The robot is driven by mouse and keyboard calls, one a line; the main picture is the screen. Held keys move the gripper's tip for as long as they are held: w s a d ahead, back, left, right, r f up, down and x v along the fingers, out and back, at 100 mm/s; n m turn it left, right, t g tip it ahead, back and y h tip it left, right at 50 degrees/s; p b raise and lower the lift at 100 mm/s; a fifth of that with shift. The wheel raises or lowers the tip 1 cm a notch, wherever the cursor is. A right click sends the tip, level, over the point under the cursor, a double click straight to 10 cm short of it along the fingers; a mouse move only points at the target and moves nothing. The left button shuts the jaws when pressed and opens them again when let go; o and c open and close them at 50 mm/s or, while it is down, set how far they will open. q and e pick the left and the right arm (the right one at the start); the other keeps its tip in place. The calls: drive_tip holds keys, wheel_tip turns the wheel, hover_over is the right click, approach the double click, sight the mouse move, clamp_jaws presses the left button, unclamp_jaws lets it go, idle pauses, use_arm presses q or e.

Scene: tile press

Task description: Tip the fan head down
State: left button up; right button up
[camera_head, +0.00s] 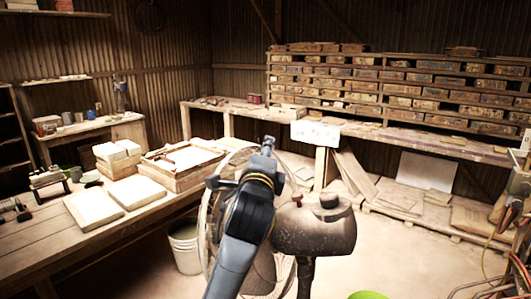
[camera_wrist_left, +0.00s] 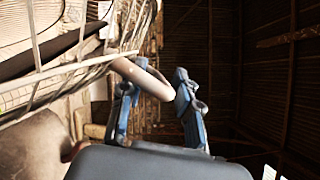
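The fan stands in front of me in the head view. Its dark, worn motor housing (camera_head: 320,232) sits on a post, and its round wire cage (camera_head: 208,222) is partly hidden behind my left arm. My left gripper (camera_head: 268,146) is at the top of the cage. In the left wrist view the two blue-grey fingers of my left gripper (camera_wrist_left: 157,88) are spread apart. My right gripper is not in view.
A wooden workbench (camera_head: 40,255) with pale slabs (camera_head: 88,208) and a wooden tray frame (camera_head: 150,170) is on the left. A bucket (camera_head: 184,248) stands on the floor beside it. Loaded shelves (camera_head: 400,72) line the back. The floor at right (camera_head: 410,255) is mostly clear.

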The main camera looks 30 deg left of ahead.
use_arm(q)
drive_tip(key=shift+s, duration=0.2)
drive_tip(key=v, duration=1.1)
drive_tip(key=shift+s+d, duration=0.15)
drive_tip(key=shift+s, duration=0.15)
drive_tip(key=shift+f, duration=0.1)
